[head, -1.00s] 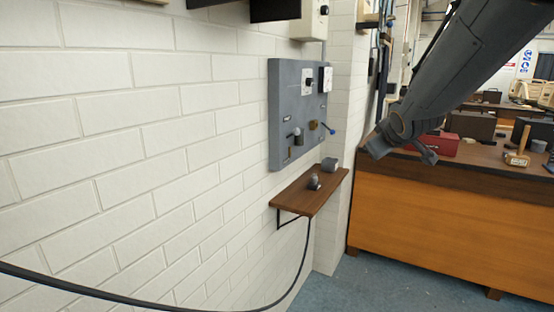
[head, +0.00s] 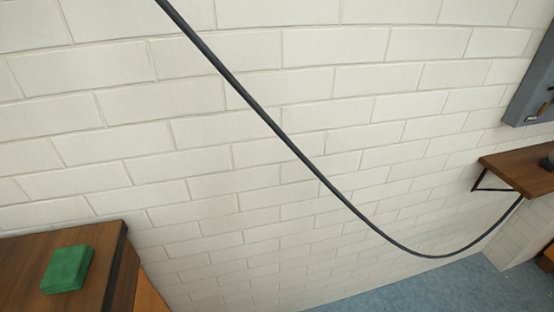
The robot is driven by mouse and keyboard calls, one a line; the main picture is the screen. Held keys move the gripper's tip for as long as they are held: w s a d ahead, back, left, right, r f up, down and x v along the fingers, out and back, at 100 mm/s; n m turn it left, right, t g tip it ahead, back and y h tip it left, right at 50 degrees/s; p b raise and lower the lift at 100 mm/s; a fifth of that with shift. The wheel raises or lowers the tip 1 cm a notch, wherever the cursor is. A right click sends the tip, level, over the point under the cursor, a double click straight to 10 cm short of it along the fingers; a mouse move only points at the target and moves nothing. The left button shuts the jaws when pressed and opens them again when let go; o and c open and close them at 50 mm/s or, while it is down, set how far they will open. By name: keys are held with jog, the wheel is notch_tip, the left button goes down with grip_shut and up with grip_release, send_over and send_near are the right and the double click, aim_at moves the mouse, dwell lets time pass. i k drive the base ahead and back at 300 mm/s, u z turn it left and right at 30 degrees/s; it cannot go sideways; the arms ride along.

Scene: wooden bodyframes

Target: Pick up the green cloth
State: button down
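The green cloth (head: 68,269) looks like a small, thick, folded block. It lies flat on a brown wooden table top at the lower left of the head view, a little in from the table's right edge. Nothing covers it. My gripper is not in this view, so its state and its place relative to the cloth do not show.
The wooden table (head: 98,236) stands against a white brick wall (head: 250,150). A dark cable (head: 300,155) hangs across the wall. A small wooden shelf (head: 515,168) and a grey panel (head: 530,90) are at the right. Blue floor (head: 430,290) is clear between.

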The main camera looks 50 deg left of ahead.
aim_at(67, 270)
jog(key=u, duration=3.35)
